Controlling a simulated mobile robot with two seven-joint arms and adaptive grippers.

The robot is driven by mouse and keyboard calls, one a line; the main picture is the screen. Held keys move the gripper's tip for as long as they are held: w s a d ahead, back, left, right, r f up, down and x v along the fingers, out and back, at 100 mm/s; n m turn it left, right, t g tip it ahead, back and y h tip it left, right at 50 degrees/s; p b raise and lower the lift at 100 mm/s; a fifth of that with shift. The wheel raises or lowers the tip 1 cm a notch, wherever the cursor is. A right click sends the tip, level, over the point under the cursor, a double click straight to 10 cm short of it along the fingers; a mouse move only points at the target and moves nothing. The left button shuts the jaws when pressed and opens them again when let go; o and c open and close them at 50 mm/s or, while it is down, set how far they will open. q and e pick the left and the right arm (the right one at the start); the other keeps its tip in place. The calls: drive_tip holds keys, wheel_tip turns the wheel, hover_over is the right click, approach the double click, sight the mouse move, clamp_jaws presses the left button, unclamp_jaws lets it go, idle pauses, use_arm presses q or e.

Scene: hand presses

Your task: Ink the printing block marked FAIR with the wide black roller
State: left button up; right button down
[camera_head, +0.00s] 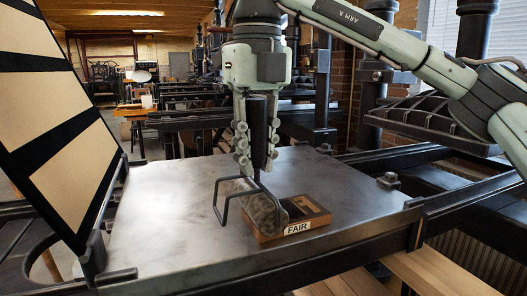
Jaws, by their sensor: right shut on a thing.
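The printing block marked FAIR (298,228) lies on the grey metal press bed (160,225), near its front right. It is a wooden block with a white label on its front side. My right gripper (257,162) is above the block, pointing down, shut on the upright black handle of the roller (264,214). The roller hangs below in a bent wire frame, at the left part of the block. It looks dark grey. I cannot tell whether it touches the block's face. The block's left part is hidden behind the roller. My left gripper is not in view.
A hinged frame with tan panels (62,140) stands tilted up at the left of the bed. Dark press rails (460,205) and a platen (425,118) are at the right. The bed's left and back areas are clear. More presses stand behind.

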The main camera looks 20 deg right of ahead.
sight(255, 122)
drive_tip(key=shift+d+p, duration=1.2)
drive_tip(key=shift+d, duration=3.9)
drive_tip(key=shift+a, duration=5.15)
drive_tip(key=shift+r, duration=2.5)
drive_tip(key=shift+f, duration=0.1)
